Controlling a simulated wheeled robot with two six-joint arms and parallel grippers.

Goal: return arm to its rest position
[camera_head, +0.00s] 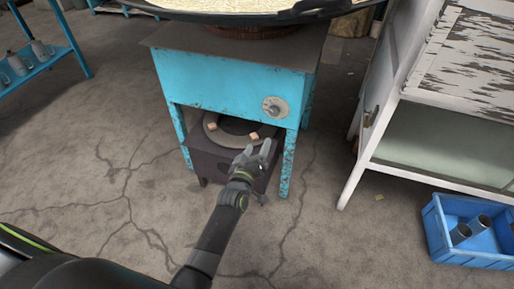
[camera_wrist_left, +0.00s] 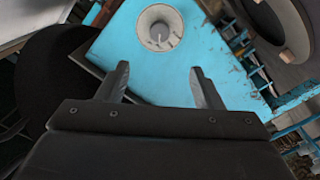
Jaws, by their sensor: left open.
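My left arm reaches up from the bottom of the head view. Its gripper (camera_head: 257,152) is open and empty, in front of the blue stove stand (camera_head: 220,85). The gripper appears a little below a round control knob (camera_head: 275,108) on the stand's front right. In the left wrist view, the open fingers (camera_wrist_left: 160,78) point toward the knob (camera_wrist_left: 160,30), with a visible gap between them and nothing held. The right gripper does not show.
A large pan (camera_head: 300,12) sits on the stand. A dark brown stove box (camera_head: 215,163) with small blocks stands beneath it. A white cabinet (camera_head: 430,135) and blue crate (camera_head: 436,233) are at right, a blue shelf (camera_head: 45,65) at left. Floor at left is clear.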

